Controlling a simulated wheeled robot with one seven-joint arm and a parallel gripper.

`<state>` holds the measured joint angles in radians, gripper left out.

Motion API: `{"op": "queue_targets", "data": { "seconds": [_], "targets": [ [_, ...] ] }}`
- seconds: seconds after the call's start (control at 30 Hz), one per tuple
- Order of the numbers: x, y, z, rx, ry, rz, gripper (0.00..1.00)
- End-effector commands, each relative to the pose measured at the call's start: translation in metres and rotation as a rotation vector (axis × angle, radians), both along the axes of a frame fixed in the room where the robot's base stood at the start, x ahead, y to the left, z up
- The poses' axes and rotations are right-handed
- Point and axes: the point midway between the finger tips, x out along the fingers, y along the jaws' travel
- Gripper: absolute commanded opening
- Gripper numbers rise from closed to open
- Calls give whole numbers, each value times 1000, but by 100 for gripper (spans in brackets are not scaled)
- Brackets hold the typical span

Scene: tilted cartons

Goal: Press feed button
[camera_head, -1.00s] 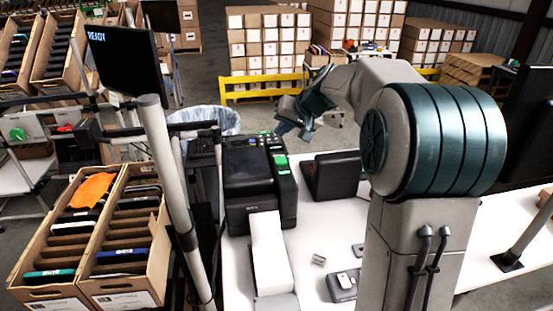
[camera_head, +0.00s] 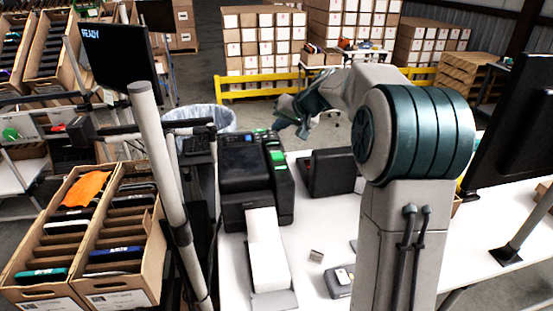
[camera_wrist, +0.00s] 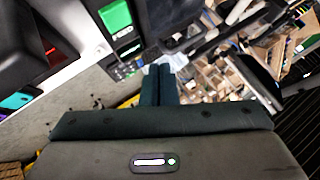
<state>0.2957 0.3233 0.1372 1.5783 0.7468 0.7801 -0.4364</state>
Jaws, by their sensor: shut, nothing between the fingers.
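A black label printer (camera_head: 245,170) stands on the white table, with green buttons (camera_head: 276,157) along its right side panel. I cannot tell which one is the feed button. My gripper (camera_head: 301,132) hangs behind and above the printer's far right end. In the wrist view its fingers (camera_wrist: 160,70) are together and empty, to the right of the panel. Contact with the panel is not visible.
A white paper stack (camera_head: 266,250) lies before the printer. A black box-like device (camera_head: 333,172) stands to its right. A grey pole (camera_head: 160,160) and a READY screen (camera_head: 118,55) are at left. Cartons with folders (camera_head: 130,240) sit lower left.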

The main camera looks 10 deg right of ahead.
Motion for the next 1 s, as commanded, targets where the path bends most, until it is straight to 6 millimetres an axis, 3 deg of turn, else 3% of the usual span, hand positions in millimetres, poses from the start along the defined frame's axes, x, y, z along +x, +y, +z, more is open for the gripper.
{"op": "queue_targets", "data": {
  "seconds": [0.2, 0.4, 1.0],
  "targets": [
    [0, 0, -38, 1, 2, 1, 0],
    [0, 0, -60, 1, 1, 1, 0],
    [0, 0, -65, 0, 1, 1, 0]
  ]
}}
